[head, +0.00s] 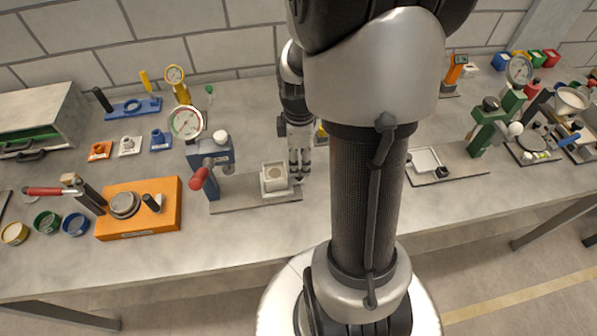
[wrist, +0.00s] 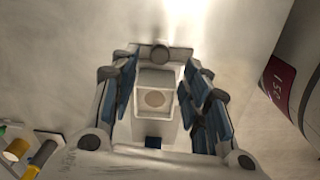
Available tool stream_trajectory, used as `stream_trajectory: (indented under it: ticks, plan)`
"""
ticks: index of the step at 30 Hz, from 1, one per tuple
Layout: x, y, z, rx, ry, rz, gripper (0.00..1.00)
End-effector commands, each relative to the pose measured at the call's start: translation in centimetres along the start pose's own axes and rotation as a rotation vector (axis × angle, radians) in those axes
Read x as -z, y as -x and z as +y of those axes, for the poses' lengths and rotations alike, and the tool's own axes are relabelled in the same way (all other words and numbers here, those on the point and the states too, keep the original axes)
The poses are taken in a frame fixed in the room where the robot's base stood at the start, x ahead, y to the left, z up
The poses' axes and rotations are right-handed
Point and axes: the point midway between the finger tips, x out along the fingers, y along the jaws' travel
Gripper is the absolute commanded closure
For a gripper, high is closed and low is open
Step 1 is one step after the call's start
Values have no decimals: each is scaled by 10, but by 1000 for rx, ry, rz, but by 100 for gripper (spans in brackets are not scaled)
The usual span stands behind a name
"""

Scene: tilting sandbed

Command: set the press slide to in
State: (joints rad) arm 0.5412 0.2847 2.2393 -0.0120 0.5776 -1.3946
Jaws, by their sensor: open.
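The blue press (head: 221,152) with a red handle stands left of my gripper in the head view. A long grey base plate (head: 238,196) runs right from it. On the plate, the slide's pale square box (head: 270,187) with a tan round centre stands to the right of the press, apart from its column. The box also shows in the wrist view (wrist: 155,82). A grey knob (wrist: 160,53) is beyond the box there. My gripper (head: 300,175) is open, low at the box's right end. Its fingers (wrist: 160,70) stand on either side of box and knob; contact cannot be told.
An orange base (head: 165,210) with a round pan lies left of the press. A gauge (head: 185,122) stands behind it. A green press (head: 492,130) with its own plate is at right. Bench in front of the blue press is clear. My arm hides the bench's middle.

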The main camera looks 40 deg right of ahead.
Motion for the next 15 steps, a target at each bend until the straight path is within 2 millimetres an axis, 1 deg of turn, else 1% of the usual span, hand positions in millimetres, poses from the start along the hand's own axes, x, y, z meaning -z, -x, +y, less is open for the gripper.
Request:
stream_trajectory:
  ticks: [1, 6, 10, 15]
  plan:
    - [0, -14, -1, 4, 0, -1, 57]
    - [0, -42, -1, 4, 0, -1, 57]
    - [0, -54, -1, 2, 0, -1, 57]
    - [0, -59, 0, 0, 0, 0, 57]
